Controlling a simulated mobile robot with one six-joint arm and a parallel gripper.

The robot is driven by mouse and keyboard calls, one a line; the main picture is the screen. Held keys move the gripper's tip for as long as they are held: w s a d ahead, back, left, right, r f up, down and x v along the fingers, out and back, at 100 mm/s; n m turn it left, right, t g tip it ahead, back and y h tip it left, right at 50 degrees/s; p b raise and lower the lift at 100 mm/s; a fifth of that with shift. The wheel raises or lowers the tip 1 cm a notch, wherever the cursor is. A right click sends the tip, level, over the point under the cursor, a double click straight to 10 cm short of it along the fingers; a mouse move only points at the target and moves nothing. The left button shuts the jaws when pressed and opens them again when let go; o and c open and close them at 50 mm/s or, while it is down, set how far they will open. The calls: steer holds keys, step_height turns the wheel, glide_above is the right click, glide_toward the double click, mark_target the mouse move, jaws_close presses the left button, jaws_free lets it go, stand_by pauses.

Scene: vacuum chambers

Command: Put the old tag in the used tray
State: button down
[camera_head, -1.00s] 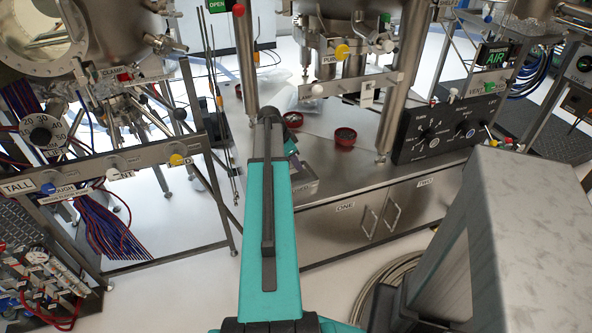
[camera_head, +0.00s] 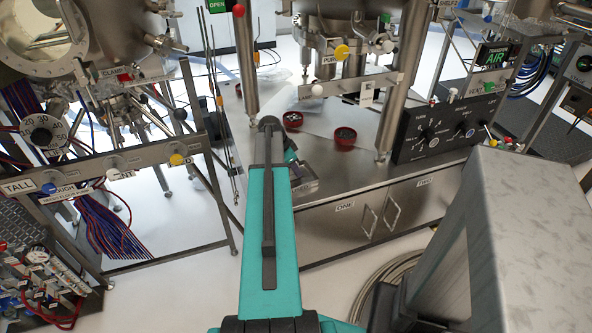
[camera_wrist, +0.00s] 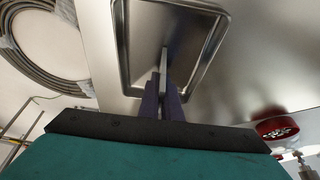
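In the wrist view, my gripper (camera_wrist: 163,92) has its two dark purple fingers close together over a shallow metal tray (camera_wrist: 122,45) with a raised rim. A thin, pale grey strip (camera_wrist: 163,60), seen edge-on, stands out from between the fingertips. It looks like the tag, and its face and any writing are hidden. I cannot tell whether it touches the tray floor. In the head view, the tray (camera_head: 306,188) sits near the bench's front edge, partly hidden by my arm. No label on the tray is readable.
Two red round dishes with small parts stand on the steel bench, one in front (camera_head: 345,136) and one farther back (camera_head: 292,120). A black control box (camera_head: 448,130) stands to the right. Steel posts rise from the bench. Bare bench lies right of the tray.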

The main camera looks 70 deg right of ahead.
steer(key=shift+f, duration=0.15)
steer(key=c, duration=2)
jaws_free()
steer(key=shift+b+v, duration=0.45)
steer(key=shift+v, duration=5.7)
